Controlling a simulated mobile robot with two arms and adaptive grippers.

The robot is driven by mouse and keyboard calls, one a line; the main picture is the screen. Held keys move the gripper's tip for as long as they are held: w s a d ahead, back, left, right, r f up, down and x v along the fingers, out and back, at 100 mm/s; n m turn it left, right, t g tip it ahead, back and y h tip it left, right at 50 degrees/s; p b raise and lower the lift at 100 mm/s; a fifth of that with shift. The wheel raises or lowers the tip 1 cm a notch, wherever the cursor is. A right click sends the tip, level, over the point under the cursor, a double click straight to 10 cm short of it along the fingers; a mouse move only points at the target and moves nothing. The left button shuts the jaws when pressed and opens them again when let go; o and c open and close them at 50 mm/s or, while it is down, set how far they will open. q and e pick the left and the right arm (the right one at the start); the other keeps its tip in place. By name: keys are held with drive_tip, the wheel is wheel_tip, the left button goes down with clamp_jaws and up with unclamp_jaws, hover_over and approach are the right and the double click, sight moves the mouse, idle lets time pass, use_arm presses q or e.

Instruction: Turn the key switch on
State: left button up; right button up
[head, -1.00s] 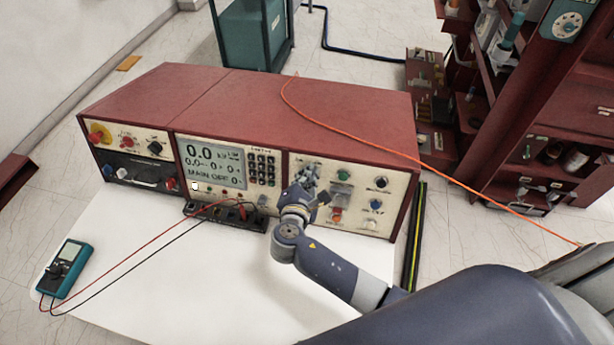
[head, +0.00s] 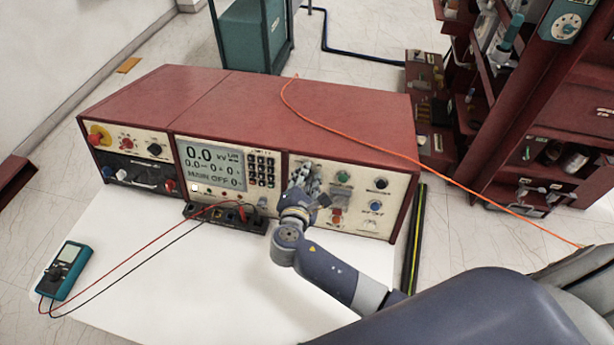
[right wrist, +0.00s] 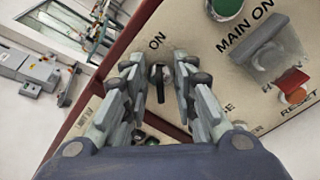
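The key switch (right wrist: 159,80) shows in the right wrist view as a round metal lock with a dark key pointing down the picture, below an "ON" label on the cream panel. My right gripper (right wrist: 160,68) is open, with one finger on each side of the switch and gaps visible to the key. In the head view, my right gripper (head: 303,180) is at the left part of the right-hand panel (head: 393,222) and hides the key switch there. My left gripper is not in view.
A green button (right wrist: 226,8) and a grey-covered MAIN ON switch (right wrist: 268,46) are right of the fingers. The test set's display (head: 213,167) reads 0.0 kV and MAIN OFF. A black terminal strip (head: 205,214) with leads to a multimeter (head: 62,272) lies in front.

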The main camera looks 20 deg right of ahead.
drive_tip(key=v, duration=1.2)
drive_tip(key=shift+f, duration=0.1)
